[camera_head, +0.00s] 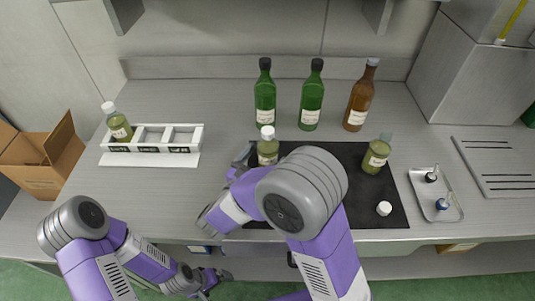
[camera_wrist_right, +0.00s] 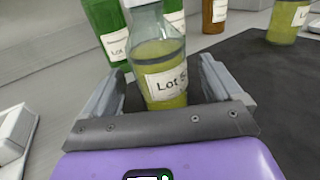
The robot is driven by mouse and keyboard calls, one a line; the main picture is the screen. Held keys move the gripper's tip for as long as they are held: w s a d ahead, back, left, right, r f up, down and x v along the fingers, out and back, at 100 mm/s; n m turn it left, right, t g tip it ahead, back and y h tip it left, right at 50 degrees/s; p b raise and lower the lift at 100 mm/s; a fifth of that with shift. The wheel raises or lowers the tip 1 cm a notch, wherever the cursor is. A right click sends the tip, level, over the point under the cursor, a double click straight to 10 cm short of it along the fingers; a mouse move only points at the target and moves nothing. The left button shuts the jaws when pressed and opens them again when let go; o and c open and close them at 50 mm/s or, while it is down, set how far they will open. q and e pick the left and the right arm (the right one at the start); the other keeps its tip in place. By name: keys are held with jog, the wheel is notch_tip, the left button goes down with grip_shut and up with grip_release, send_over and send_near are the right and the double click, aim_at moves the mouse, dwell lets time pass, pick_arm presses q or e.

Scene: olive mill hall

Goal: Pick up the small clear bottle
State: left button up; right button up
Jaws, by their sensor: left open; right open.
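A small clear bottle (camera_head: 268,146) with yellow-green liquid, a white cap and a label stands upright at the left rear of the black mat. In the right wrist view the bottle (camera_wrist_right: 160,75) stands between the fingers of my open right gripper (camera_wrist_right: 160,66), its label partly reading "Lot". Gaps show beside the bottle, and its top is cut off. A similar clear bottle (camera_head: 376,156) without a white cap stands on the mat's right. Another, white-capped bottle (camera_head: 119,125) is in the white rack (camera_head: 188,131). My left gripper (camera_head: 212,279) is open and empty, low before the counter.
Two green bottles (camera_head: 312,98) and a brown bottle (camera_head: 358,98) stand behind the black mat (camera_head: 325,151). A loose white cap (camera_head: 384,208) lies on the mat. A small metal tray (camera_head: 450,209) is at the right, a cardboard box (camera_head: 45,160) at the far left.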

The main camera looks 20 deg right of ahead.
jog(key=shift+x, duration=1.25)
jog(key=c, duration=1.3)
